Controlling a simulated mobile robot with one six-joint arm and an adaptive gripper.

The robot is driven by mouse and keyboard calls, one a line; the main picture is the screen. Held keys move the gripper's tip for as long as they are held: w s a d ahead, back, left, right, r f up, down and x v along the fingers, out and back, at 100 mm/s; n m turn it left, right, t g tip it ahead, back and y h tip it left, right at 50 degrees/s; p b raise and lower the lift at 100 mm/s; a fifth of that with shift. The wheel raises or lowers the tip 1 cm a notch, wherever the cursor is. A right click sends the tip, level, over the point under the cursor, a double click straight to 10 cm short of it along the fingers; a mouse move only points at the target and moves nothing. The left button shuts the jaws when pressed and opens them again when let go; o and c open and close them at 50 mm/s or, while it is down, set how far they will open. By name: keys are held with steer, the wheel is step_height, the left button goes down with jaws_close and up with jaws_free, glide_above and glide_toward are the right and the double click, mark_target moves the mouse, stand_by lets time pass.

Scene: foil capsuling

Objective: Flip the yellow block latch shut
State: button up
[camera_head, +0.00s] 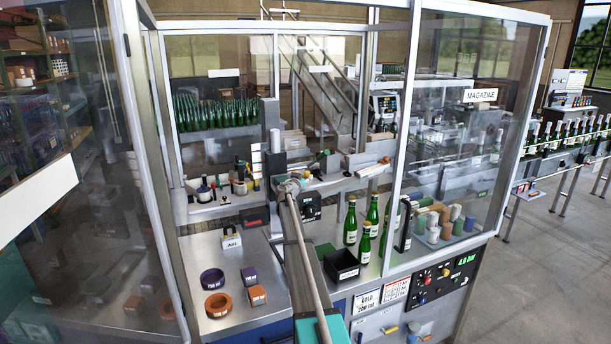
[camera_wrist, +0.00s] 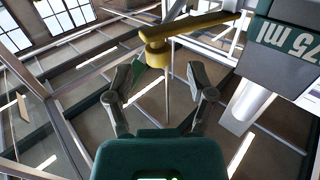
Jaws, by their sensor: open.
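The yellow latch (camera_wrist: 195,27) shows in the wrist view as a bar across the top, with a thicker rounded end at its left. Its right end reaches towards a dark grey block (camera_wrist: 283,62) marked "75 ml". My gripper (camera_wrist: 166,74) is open, its two fingers spread below the latch's thick end in the picture. Nothing is seen held between them. Whether a finger touches the latch cannot be told. In the head view my gripper (camera_head: 290,186) is small at the far end of my arm, near the machine's central column. The latch cannot be made out clearly there.
Green bottles (camera_head: 365,228) stand on the steel worktop right of my arm, beside a black bin (camera_head: 341,265). Orange and purple rings (camera_head: 218,304) lie to the left. Glass guard panels with metal posts (camera_head: 405,120) enclose the machine. Bare worktop shows at the left.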

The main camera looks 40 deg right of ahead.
mark_target(306, 174)
steer(key=shift+x, duration=1.95)
steer(key=shift+c, duration=0.2)
